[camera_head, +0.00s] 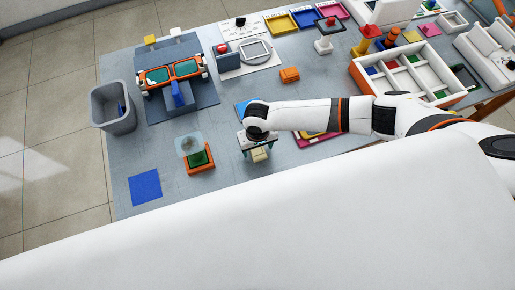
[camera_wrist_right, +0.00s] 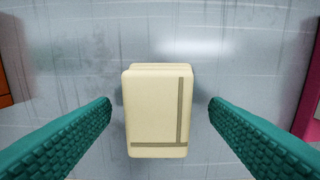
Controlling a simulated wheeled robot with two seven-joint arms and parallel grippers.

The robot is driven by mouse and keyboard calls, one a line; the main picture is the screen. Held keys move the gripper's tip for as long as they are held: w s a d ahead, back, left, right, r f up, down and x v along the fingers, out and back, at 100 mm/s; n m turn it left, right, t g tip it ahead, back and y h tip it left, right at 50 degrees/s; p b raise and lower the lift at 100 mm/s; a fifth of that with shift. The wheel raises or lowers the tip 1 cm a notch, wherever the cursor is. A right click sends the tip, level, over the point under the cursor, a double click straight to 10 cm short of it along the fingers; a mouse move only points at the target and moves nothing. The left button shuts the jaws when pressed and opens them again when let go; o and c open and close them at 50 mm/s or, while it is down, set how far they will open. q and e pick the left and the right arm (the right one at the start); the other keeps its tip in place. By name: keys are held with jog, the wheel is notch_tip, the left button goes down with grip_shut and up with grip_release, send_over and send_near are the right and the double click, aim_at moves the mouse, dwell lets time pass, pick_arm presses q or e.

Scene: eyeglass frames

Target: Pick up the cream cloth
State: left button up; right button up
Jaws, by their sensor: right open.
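The cream cloth (camera_head: 259,156) lies on the grey table, just below my right gripper (camera_head: 258,146) in the head view. In the right wrist view the cloth (camera_wrist_right: 155,105) looks like a thick folded pad with a brown stripe down its right side and another along its lower edge. My right gripper is open. Its two green ridged fingers stand on either side of the cloth, with a gap on each side, and nothing is held. In the head view the gripper hides part of the area around the cloth. My left gripper is not in view.
An orange-rimmed holder with a green block (camera_head: 199,157) stands left of the cloth. A pink tray (camera_head: 316,140) is to the right. A blue mat (camera_head: 145,187) lies near the table's left edge, and a grey bin (camera_head: 113,106) stands at that edge.

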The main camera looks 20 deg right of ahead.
aim_at(258, 149)
jog(key=shift+c, duration=0.3)
jog(key=c, duration=1)
notch_tip(258, 149, up, 10)
jog(key=b, duration=0.1)
